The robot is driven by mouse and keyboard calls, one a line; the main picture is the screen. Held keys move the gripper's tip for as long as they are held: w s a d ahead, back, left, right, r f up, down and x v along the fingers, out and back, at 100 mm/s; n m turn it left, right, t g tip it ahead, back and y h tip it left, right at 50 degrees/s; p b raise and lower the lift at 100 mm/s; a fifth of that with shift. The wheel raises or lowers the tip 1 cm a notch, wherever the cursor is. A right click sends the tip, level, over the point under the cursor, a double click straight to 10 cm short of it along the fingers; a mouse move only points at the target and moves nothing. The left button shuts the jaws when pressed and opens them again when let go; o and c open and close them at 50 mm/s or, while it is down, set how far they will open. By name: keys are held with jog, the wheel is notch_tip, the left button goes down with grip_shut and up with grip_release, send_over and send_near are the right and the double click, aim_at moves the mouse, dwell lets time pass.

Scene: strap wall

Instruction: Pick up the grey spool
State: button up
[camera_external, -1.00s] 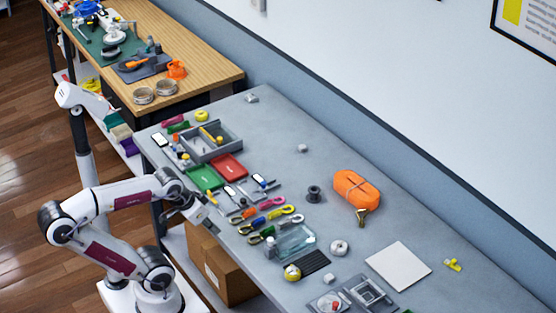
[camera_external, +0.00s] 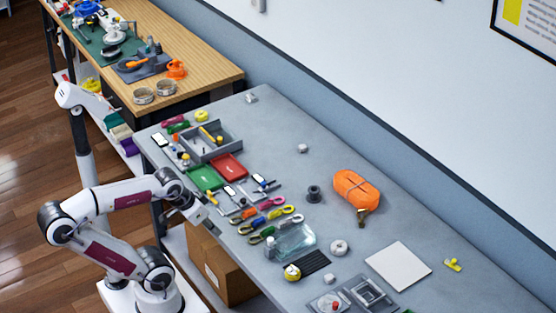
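A dark grey spool (camera_external: 314,194) stands on the grey table, left of the orange strap bundle. My gripper (camera_external: 207,213) is at the table's near left edge, well to the left of the spool and apart from it. It is small in this view, and I cannot tell whether its fingers are open or shut. Nothing hides the spool.
The orange strap bundle (camera_external: 357,190) with a brass-coloured buckle lies right of the spool. Several coloured carabiners (camera_external: 268,204) lie between my gripper and the spool. A white ring (camera_external: 339,248) and a white square plate (camera_external: 398,265) lie nearer the front right. The table behind the spool is mostly clear.

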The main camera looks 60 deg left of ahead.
jog(key=o, duration=1)
